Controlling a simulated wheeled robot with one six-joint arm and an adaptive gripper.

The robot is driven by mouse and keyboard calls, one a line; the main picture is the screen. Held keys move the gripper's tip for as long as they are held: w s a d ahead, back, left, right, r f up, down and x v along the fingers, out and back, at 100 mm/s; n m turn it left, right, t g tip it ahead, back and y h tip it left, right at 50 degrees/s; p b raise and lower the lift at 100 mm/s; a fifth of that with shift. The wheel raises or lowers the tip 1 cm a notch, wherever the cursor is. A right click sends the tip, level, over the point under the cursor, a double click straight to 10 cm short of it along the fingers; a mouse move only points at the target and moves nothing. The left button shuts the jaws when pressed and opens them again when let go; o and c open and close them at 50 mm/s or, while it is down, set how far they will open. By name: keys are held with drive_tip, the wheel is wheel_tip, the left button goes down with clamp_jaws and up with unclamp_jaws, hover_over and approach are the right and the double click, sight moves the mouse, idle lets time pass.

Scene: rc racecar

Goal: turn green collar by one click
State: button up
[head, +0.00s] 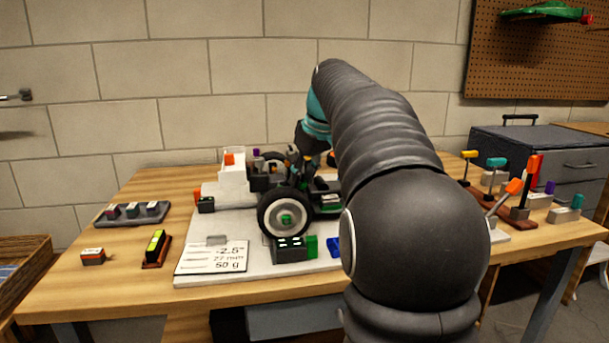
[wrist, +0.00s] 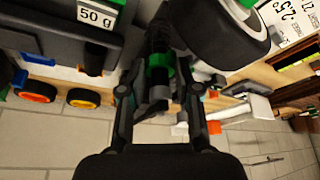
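The green collar (wrist: 158,68) shows in the wrist view as a green ring on a dark shaft of the car. In the head view my gripper (head: 310,148) reaches down over the far side of the car, partly hidden by my arm. The racecar (head: 232,186) has a white body and black wheels with green hub nuts. I cannot make out the collar in the head view.
The car stands on a pale board (head: 245,270) on the wooden table. A card (head: 212,258) with printed values lies at its front edge. Colored-handled tools (head: 520,205) stand at the right. A grey tray (head: 132,213) lies at the left. A wheel (wrist: 225,25) is close to my gripper.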

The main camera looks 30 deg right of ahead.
drive_tip(key=o, duration=0.3)
drive_tip(key=shift+o, duration=0.2)
drive_tip(key=v, duration=1.2)
drive_tip(key=shift+s, duration=0.1)
